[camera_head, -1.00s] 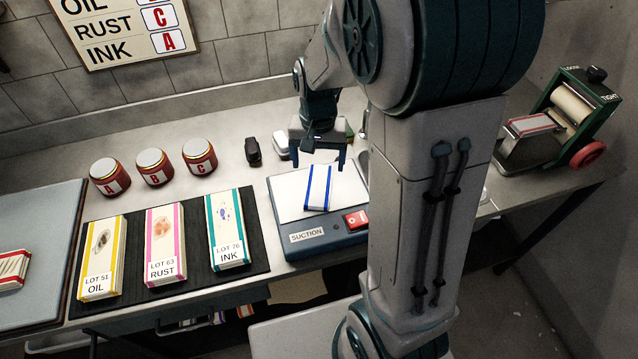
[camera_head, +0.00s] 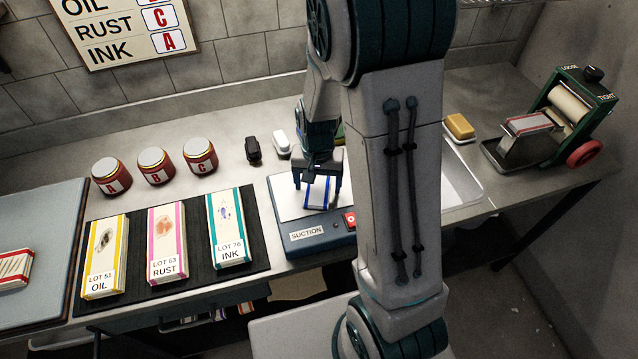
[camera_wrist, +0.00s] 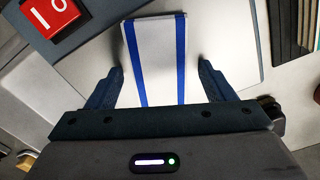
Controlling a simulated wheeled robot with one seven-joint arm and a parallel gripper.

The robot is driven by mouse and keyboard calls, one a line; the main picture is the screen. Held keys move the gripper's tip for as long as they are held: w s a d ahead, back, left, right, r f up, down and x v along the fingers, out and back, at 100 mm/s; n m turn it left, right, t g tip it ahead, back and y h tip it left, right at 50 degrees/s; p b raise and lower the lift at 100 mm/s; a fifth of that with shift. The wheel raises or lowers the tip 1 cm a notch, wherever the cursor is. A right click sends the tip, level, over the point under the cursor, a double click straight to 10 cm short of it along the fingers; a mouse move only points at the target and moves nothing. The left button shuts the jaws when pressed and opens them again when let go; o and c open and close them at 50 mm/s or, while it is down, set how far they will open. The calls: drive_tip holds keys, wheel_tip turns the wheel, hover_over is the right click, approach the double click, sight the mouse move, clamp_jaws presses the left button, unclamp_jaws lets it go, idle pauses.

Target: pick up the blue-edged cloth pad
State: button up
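The blue-edged cloth pad (camera_head: 319,193) is a white folded pad with two blue stripes. It lies on the white top plate of the suction box (camera_head: 320,238). My gripper (camera_head: 317,181) is over the pad's far part, low above the plate. In the wrist view the pad (camera_wrist: 155,58) lies between the two fingers of my gripper (camera_wrist: 160,84), with a gap on each side. The fingers are open and do not touch it. My gripper hides the pad's far end in the head view.
The red switch (camera_wrist: 50,14) is on the suction box's front. Three lot pads lie on a black mat (camera_head: 140,289) to the left. Red jars (camera_head: 156,165) stand behind them. A sink (camera_head: 461,185), a yellow sponge (camera_head: 459,127) and a roller press (camera_head: 560,120) are to the right.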

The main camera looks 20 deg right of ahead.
drive_tip(key=c, duration=0.9)
drive_tip(key=shift+r, duration=0.1)
